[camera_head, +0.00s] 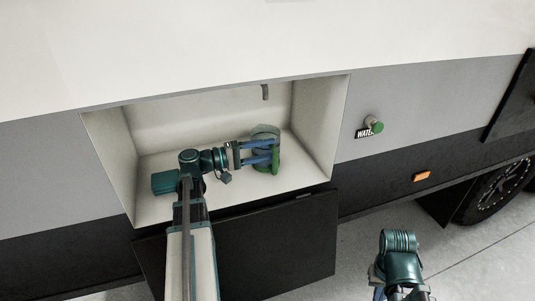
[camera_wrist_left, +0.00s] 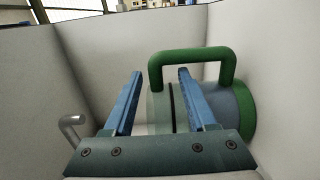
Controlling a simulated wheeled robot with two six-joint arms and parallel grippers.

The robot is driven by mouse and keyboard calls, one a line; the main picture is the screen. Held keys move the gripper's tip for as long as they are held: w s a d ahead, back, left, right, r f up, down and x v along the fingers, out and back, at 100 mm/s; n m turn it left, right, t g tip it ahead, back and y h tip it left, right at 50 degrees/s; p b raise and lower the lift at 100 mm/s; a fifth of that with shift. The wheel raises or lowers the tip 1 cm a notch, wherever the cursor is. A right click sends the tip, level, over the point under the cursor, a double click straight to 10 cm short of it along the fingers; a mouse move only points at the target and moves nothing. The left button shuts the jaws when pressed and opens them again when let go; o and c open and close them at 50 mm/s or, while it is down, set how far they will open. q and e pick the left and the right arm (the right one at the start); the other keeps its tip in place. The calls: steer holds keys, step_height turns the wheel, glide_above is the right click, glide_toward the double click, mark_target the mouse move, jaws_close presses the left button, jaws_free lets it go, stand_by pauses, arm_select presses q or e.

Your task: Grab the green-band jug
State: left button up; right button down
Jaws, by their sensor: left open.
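The green-band jug (camera_head: 266,132) stands in the right part of the open recess in the caravan's side. In the left wrist view, the jug (camera_wrist_left: 224,104) shows a grey body, a green end band and a green loop handle (camera_wrist_left: 192,55). My left gripper (camera_head: 262,151) reaches in from the left, and its blue fingers overlap the jug in the head view. In the wrist view, the left gripper (camera_wrist_left: 160,88) is open, with part of the jug showing between the fingers. Contact cannot be told. My right arm is at the lower right; its gripper is mostly cut off.
The recess (camera_head: 125,150) has pale walls close around the jug. A small grey spout (camera_head: 265,92) hangs from its top and also shows in the wrist view (camera_wrist_left: 72,127). A dark flap (camera_head: 290,245) hangs below. A green-capped water inlet (camera_head: 374,125) sits to the right.

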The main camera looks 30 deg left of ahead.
arm_select(q)
steer(key=shift+r+x, duration=0.15)
steer(key=shift+x, duration=1.25)
steer(key=shift+r+x, duration=0.15)
steer(key=shift+x, duration=1.2)
steer(key=shift+w+a, duration=0.1)
steer(key=shift+a, duration=0.05)
jaws_close()
